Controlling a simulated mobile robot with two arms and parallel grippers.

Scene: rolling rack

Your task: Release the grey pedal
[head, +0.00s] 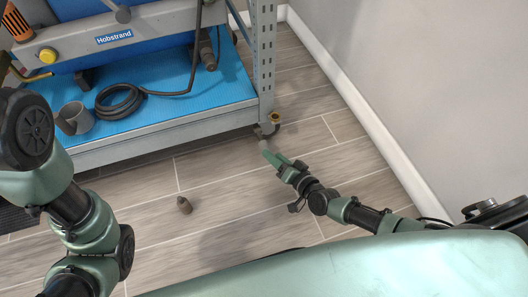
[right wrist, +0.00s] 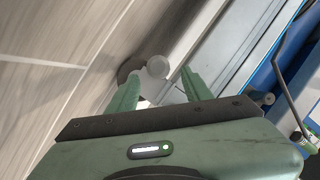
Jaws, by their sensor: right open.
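The grey pedal (head: 263,145) sits low at the caster (head: 268,131) under the rack's near right corner post. In the right wrist view the pedal (right wrist: 157,67) is a light grey rounded piece, beside a darker round wheel (right wrist: 128,70). My right gripper (head: 273,157) is just in front of the pedal, low over the floor. In the right wrist view its two green fingers (right wrist: 160,84) are spread, one on each side of the pedal; I cannot tell whether they touch it. My left arm shows at the left, but its gripper is out of view.
The rolling rack (head: 180,132) has a blue shelf with a grey mug (head: 74,119), a coiled black cable (head: 119,101) and a machine marked Hobstrand. A grey wall with white skirting (head: 375,130) bounds the right side.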

